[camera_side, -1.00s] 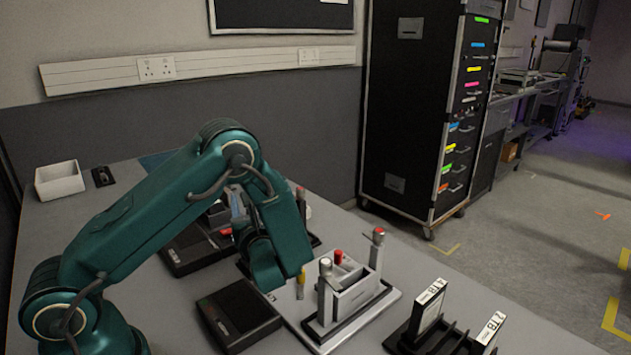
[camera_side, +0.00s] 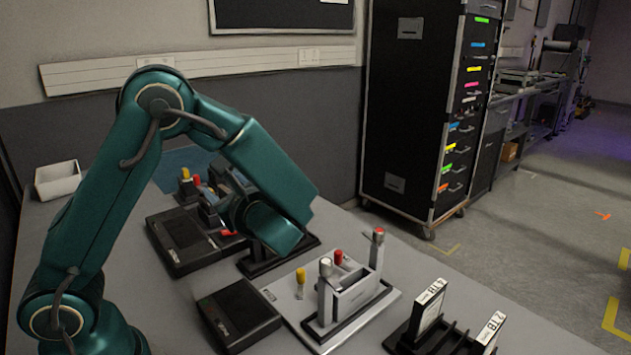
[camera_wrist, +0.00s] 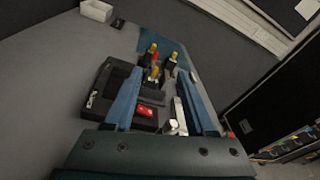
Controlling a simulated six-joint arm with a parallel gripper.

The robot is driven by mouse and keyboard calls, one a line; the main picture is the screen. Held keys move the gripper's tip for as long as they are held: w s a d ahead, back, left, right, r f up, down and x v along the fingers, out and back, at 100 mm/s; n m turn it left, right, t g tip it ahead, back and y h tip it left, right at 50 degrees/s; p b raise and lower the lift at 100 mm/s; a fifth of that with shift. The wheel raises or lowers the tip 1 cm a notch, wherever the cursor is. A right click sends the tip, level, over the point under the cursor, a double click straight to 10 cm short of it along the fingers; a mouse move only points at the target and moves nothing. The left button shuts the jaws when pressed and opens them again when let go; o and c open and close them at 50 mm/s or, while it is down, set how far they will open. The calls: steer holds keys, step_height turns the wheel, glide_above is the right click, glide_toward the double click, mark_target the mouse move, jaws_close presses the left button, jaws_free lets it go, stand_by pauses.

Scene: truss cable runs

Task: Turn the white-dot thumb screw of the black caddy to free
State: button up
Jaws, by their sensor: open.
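My gripper (camera_wrist: 160,75) is open, its two blue fingers apart with nothing held between them. In the wrist view, dark holders (camera_wrist: 170,62) with yellow and red knobs (camera_wrist: 154,57) lie beyond and between the fingertips. The dark caddy with these knobs shows in the side view at the back of the table (camera_side: 190,196), left of my gripper. I cannot make out a white dot on any screw, so I cannot tell which is the white-dot one. In the side view my wrist hides part of the black stand (camera_side: 262,266).
A grey caddy (camera_side: 352,296) with silver posts stands on a white plate at the front. Two labelled drives (camera_side: 430,305) stand in a black rack to its right. Flat black boxes (camera_side: 238,314) lie to the left. A white bin (camera_side: 58,180) is at the far left.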

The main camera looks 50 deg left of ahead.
steer(key=s+d+f+n+g+h, duration=0.15)
steer(key=s+d+n+h, duration=0.25)
steer(key=s+n+h, duration=0.5)
steer(key=d+n+t+h, duration=0.5)
steer(key=d+n+h, duration=0.1)
steer(key=d, duration=0.8)
steer(key=shift+s+d+r+h, duration=0.15)
steer(key=shift+s+h, duration=0.1)
steer(key=shift+h, duration=0.35)
steer(key=shift+s, duration=0.1)
